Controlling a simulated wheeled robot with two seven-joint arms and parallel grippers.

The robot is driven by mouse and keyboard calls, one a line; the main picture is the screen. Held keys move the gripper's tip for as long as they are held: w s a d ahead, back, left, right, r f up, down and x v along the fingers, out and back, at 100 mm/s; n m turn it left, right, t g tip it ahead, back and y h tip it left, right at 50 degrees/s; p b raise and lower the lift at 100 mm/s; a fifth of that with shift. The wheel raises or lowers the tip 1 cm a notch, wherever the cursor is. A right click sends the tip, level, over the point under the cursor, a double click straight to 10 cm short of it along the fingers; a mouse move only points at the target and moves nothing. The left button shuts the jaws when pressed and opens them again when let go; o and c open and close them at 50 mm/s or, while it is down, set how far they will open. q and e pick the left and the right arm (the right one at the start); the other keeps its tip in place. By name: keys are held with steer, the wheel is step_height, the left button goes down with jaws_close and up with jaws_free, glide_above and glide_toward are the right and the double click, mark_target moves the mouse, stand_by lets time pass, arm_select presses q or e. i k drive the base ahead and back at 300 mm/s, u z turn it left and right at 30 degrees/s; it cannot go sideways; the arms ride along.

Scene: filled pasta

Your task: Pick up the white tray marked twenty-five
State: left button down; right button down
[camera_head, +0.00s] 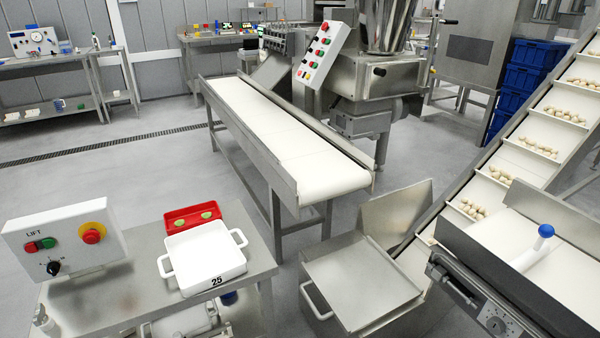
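The white tray (205,258) marked 25 sits level on a steel table (130,290) at the lower left of the head view. It is square and shallow, with a looped handle on its left side and another on its right side. The black number shows on its near wall, and its inside looks empty. Neither of my grippers can be made out in this view, and nothing holds the tray.
A red tray (192,217) with round greenish pieces lies just behind the white tray. A LIFT control box (62,240) stands to its left. A steel hopper (360,280) and an inclined conveyor (520,150) carrying pasta stand right. A flat conveyor (285,135) runs behind.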

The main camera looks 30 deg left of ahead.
mark_target(204, 257)
steer(key=u, duration=1.55)
steer(key=k, duration=0.4)
steer(key=u, duration=0.55)
steer(key=i, duration=1.3)
steer(key=z, duration=0.2)
